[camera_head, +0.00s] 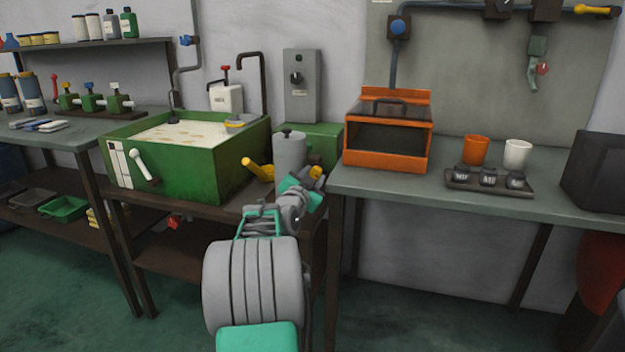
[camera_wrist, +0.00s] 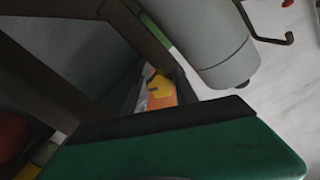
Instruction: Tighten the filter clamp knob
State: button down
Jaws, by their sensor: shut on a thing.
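A grey filter cylinder (camera_head: 289,155) with a dark cap knob stands between the green tank and the orange box. A yellow knob (camera_head: 316,172), which looks like the filter clamp knob, sits at its right side. My gripper (camera_head: 308,183) reaches it from the front and is shut on it, its fingers partly covering it. In the wrist view the yellow-orange knob (camera_wrist: 161,92) shows in a narrow gap beyond the dark green foreground part, mostly hidden. The grey cylinder (camera_wrist: 205,40) hangs close above it there. How far the knob is turned cannot be told.
A yellow lever (camera_head: 257,169) sticks out left of the filter. The green tank (camera_head: 215,172) of pale liquid stands further left. On the right bench are an orange box (camera_head: 385,160), an orange cup (camera_head: 475,150), a white cup (camera_head: 516,152) and a tray (camera_head: 489,186) of dark weights.

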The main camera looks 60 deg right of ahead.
jog(key=n, duration=0.6)
jog(key=shift+s+f+n, duration=0.1)
jog(key=shift+s+n, duration=0.05)
jog(key=shift+n, duration=0.15)
jog(key=n+p, duration=0.2)
jog(key=n, duration=0.3)
jog(key=shift+s, duration=0.1)
jog(key=n+p, duration=0.1)
jog(key=n, duration=0.1)
jog(key=n+p, duration=0.1)
jog(key=n, duration=0.1)
jog(key=n+p, duration=0.1)
jog(key=n, duration=0.1)
jog(key=shift+s+r+n, duration=0.1)
jog(key=shift+r+n, duration=0.15)
jog(key=shift+n, duration=0.05)
jog(key=n+p, duration=0.2)
jog(key=n, duration=0.1)
jog(key=shift+p, duration=0.3)
jog(key=shift+n+p, duration=0.65)
jog(key=shift+n, duration=0.65)
jog(key=c, duration=1)
grip_release()
jog(key=shift+o, duration=0.2)
